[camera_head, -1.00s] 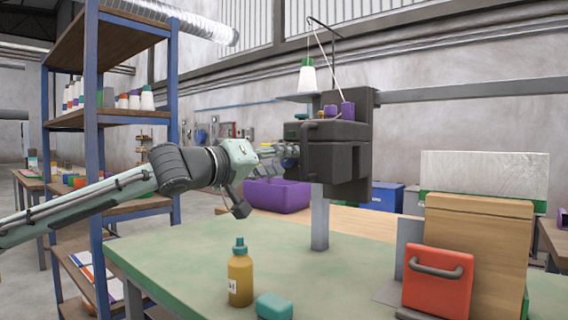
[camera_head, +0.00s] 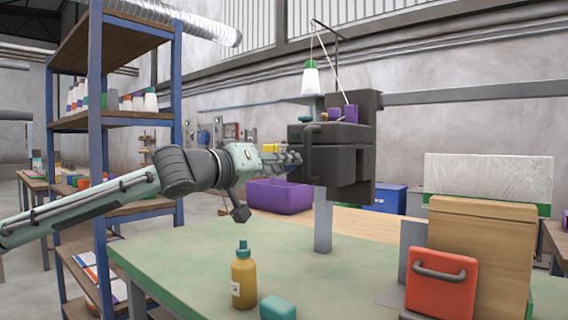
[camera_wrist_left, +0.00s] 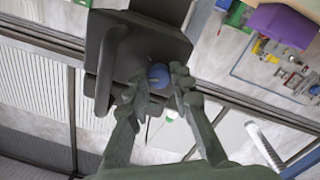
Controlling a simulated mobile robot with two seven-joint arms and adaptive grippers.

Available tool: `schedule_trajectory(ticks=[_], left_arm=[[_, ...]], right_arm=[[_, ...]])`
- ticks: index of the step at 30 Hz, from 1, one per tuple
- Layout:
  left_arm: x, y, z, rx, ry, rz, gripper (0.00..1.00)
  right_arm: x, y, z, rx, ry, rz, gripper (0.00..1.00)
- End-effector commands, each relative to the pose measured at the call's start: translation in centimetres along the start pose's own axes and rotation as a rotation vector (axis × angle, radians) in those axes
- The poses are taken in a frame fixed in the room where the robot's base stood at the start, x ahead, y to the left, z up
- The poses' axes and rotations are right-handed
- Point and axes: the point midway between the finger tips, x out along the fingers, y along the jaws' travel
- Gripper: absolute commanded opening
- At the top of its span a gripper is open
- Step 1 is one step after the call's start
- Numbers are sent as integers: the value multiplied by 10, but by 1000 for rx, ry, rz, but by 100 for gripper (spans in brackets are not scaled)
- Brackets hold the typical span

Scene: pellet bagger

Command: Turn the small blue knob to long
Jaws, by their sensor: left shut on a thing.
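The small blue knob (camera_wrist_left: 159,75) sits on the left face of the dark grey sewing head (camera_head: 350,158), which stands on a grey post at the far side of the green bench. In the left wrist view the knob lies between the fingertips of my left gripper (camera_wrist_left: 160,88), which is shut on it. In the head view my left gripper (camera_head: 293,161) reaches the machine's left side, and its fingers hide the knob there. No marking for long is readable in either view. My right gripper is not in view.
A curved dark handle (camera_head: 309,145) stands out on the machine close to the fingers. A yellow bottle (camera_head: 243,279) and a teal block (camera_head: 278,308) stand on the green bench (camera_head: 190,252). A purple bin (camera_head: 279,196) lies behind. A red block with a handle (camera_head: 440,283) stands at right.

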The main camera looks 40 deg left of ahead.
Motion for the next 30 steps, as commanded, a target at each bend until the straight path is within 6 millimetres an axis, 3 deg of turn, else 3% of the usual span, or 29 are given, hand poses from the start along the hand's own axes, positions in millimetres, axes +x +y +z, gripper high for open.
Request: schedule_trajectory(ticks=[21,30], left_arm=[[0,2,-2,642,-23,-20,0],[0,2,-1,836,-30,-25,0]], right_arm=[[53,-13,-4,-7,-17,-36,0],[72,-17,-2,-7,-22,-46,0]])
